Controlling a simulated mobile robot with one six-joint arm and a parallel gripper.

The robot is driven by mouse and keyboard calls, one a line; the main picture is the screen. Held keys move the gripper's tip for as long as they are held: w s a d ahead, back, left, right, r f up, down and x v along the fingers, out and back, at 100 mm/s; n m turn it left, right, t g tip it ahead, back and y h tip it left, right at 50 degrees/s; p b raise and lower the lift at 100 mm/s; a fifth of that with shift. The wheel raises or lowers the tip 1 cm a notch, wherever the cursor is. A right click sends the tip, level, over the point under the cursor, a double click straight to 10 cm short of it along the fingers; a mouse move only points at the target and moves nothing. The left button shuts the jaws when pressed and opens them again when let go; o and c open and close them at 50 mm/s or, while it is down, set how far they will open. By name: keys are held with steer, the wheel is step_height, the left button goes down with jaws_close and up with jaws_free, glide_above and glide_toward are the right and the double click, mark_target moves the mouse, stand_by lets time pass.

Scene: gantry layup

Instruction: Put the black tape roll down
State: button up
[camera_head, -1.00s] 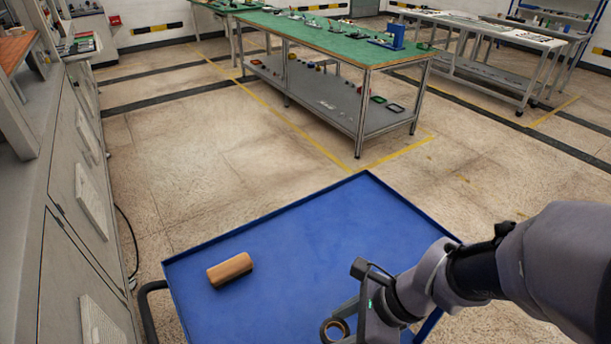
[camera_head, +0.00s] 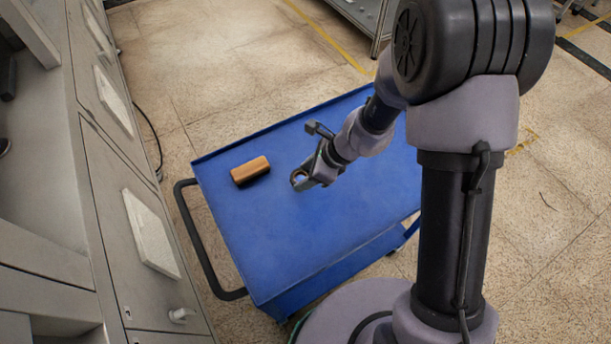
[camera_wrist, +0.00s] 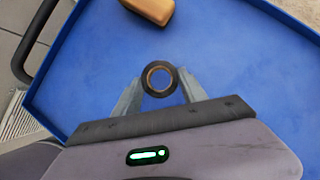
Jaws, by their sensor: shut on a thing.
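The black tape roll (camera_wrist: 173,80) is a small ring with a brown inner core. It is held between the fingertips of my gripper (camera_wrist: 160,88) in the wrist view. In the head view the roll (camera_head: 299,180) shows at the tip of my gripper (camera_head: 306,178), over the blue cart top (camera_head: 285,240). I cannot tell whether the roll touches the surface or is a little above it.
A tan-brown block (camera_head: 250,170) lies on the cart top to the left of the roll. It also shows at the top of the wrist view (camera_wrist: 150,8). The cart has a low rim and a dark handle (camera_head: 205,255). Grey cabinets (camera_head: 130,200) stand at the left. The cart's front is clear.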

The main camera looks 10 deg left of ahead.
step_height(320, 180, down, 4)
steer(key=shift+r+b, duration=0.15)
steer(key=shift+b, duration=1.05)
steer(key=shift+r+p, duration=0.3)
steer(key=shift+f+b, duration=0.25)
steer(key=shift+b, duration=0.05)
steer(key=o, duration=1.4)
steer(key=shift+r, duration=0.1)
steer(key=shift+c, duration=0.2)
steer(key=p+v, duration=0.6)
steer(key=v, duration=0.6)
steer(key=shift+r, duration=0.35)
